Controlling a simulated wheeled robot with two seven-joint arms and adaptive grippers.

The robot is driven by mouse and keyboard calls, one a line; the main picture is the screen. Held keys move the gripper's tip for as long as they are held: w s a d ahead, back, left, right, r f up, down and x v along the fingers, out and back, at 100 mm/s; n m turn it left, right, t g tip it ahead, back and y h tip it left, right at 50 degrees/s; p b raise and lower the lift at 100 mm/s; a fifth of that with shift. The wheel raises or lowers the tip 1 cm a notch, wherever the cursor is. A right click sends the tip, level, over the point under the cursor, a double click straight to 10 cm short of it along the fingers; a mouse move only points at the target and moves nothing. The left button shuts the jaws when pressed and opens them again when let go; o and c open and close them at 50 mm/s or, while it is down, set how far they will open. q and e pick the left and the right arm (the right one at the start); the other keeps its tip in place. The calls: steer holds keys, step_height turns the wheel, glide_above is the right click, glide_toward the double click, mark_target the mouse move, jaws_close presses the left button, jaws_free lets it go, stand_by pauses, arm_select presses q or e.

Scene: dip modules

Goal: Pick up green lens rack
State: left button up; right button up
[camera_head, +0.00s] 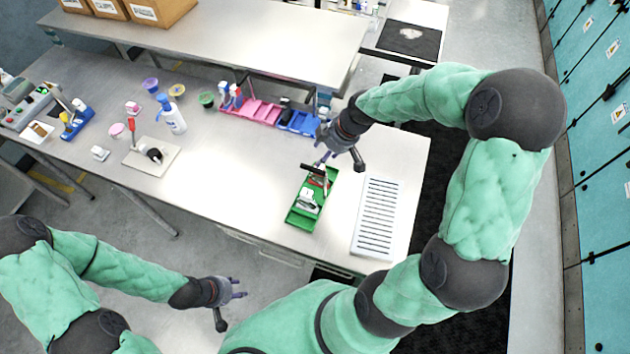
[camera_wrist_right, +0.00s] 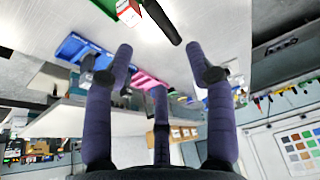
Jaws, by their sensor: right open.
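The green lens rack (camera_head: 296,217) is a shallow green tray near the right end of the table, with a white piece, a red piece and a dark-handled tool in it. My right gripper (camera_head: 323,158) is open and empty just beyond the tray's far end, apart from it as far as I can tell. In the right wrist view the fingers (camera_wrist_right: 160,75) are spread, with a green edge (camera_wrist_right: 106,6), a red and white piece and a black handle at the top. My left gripper (camera_head: 240,288) is off the table's front edge, its fingers apart and empty.
A white slotted panel (camera_head: 378,216) lies right of the tray. Pink bins (camera_head: 262,111) and blue bins (camera_head: 297,122) stand behind. The table left of the tray is clear.

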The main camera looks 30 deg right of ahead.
mark_target(314, 169)
steer(key=x, duration=0.4)
steer(key=shift+s+a+f, duration=0.2)
steer(key=shift+s+a, duration=0.05)
steer(key=shift+w+f, duration=0.2)
steer(key=shift+f, duration=0.05)
steer(key=shift+a+f+p, duration=0.1)
steer(key=shift+f+p, duration=0.2)
steer(key=shift+f, duration=0.3)
steer(key=x, duration=0.4)
steer(key=shift+f, duration=0.1)
steer(key=shift+s, duration=0.1)
jaws_close()
